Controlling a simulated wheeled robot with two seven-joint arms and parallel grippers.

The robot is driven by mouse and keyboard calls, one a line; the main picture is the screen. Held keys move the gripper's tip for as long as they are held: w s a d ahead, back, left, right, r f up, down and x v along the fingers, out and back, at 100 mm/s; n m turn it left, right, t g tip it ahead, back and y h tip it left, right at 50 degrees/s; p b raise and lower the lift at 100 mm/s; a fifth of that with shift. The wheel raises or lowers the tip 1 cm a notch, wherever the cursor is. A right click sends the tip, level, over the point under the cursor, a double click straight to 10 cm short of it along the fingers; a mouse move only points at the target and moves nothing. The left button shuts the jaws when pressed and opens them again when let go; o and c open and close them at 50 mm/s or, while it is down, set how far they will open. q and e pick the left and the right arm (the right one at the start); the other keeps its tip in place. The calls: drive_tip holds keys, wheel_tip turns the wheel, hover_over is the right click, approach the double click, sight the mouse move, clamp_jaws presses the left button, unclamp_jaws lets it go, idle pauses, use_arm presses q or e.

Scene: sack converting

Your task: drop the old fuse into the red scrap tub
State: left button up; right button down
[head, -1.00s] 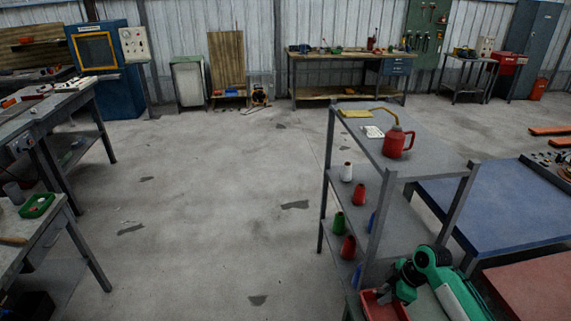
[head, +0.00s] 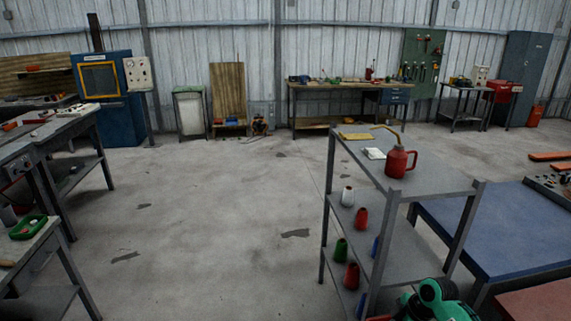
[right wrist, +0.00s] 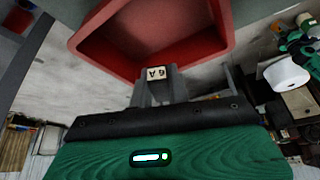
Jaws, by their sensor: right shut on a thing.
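My right gripper (right wrist: 160,88) is shut on the old fuse, a small part with a pale face (right wrist: 156,73) marked like "6A". Most of the fuse body is hidden between the grey fingers. In the right wrist view the red scrap tub (right wrist: 110,68) lies just beyond the fingertips, its open inside facing the camera. The fuse overlaps its near rim in the picture; the gap between them cannot be told. In the head view only a sliver of red (head: 379,318) shows at the bottom edge, beside my green right arm. My left gripper is not in view.
A grey shelf rack (head: 440,178) with a red oil can (head: 399,161) and several coloured cones stands close to my right arm. A blue platform (head: 495,235) is to its right. Workbenches line the left. The middle floor (head: 220,210) is clear.

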drive_tip(key=c, duration=1.3)
unclamp_jaws()
drive_tip(key=shift+o, duration=0.2)
drive_tip(key=b+v, duration=0.3)
drive_tip(key=v, duration=1.1)
drive_tip(key=shift+f, duration=0.1)
